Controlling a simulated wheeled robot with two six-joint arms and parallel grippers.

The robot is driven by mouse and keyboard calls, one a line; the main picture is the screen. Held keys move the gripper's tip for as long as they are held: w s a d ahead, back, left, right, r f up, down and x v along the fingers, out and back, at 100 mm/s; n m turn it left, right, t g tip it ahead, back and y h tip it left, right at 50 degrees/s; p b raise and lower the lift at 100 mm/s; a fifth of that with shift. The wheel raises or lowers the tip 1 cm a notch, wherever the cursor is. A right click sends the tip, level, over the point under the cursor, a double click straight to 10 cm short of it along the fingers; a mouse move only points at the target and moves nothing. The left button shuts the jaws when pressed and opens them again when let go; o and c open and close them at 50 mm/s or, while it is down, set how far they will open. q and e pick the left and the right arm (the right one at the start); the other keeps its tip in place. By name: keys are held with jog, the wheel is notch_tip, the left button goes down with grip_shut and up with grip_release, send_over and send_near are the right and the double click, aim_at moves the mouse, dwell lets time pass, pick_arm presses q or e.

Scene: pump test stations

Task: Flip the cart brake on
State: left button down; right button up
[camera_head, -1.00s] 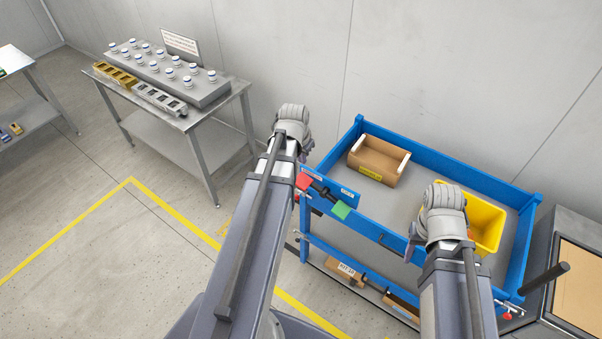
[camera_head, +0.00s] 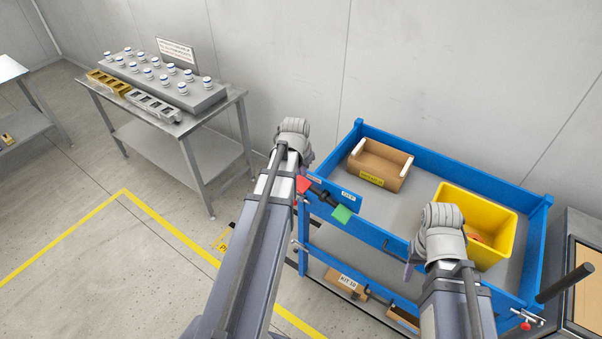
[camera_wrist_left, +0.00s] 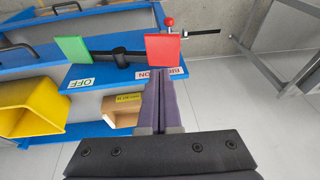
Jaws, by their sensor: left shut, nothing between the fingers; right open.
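The cart brake is a dark rocker bar on the blue cart's (camera_head: 455,161) near left corner. It carries a red paddle (camera_head: 303,185) at its left end and a green paddle (camera_head: 342,214) at its right end. In the left wrist view the red paddle (camera_wrist_left: 163,47) is beside the BRAKE ON label (camera_wrist_left: 158,72), and the green paddle (camera_wrist_left: 73,49) is beside the OFF label (camera_wrist_left: 82,83). My left gripper (camera_wrist_left: 159,78) is shut and empty, its tips close to the red paddle; contact cannot be told. My right gripper (camera_head: 408,268) is open, partly hidden, by the cart's front.
On the cart's top stand a brown open box (camera_head: 379,165) and a yellow bin (camera_head: 490,205). Boxes lie on its lower shelf. A metal table (camera_head: 192,126) with rows of white-capped vials stands at the left.

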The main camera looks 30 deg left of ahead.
aim_at(299, 183)
pick_arm(q)
jog(key=f+b, duration=0.2)
jog(key=a+f+b, duration=0.1)
jog(key=f, duration=0.1)
jog(key=shift+w+f+b, duration=0.2)
jog(key=shift+f+b, duration=0.15)
jog(key=shift+f, duration=0.05)
jog(key=shift+a, duration=0.1)
jog(key=shift+a+f+h+b, duration=0.35)
jog(key=shift+f+h+b, duration=0.1)
jog(key=shift+h, duration=0.15)
jog(key=shift+w+a+f+h+b, duration=0.1)
jog(key=shift+a+f+h+b, duration=0.4)
jog(key=shift+f+h+b, duration=0.25)
jog(key=f+h+b, duration=0.1)
jog(key=a+f+h+b, duration=0.1)
jog(key=b, duration=0.1)
jog(key=shift+n, duration=0.4)
jog(key=shift+f+b, duration=0.4)
jog(key=shift+b, duration=0.1)
jog(key=shift+r, duration=0.1)
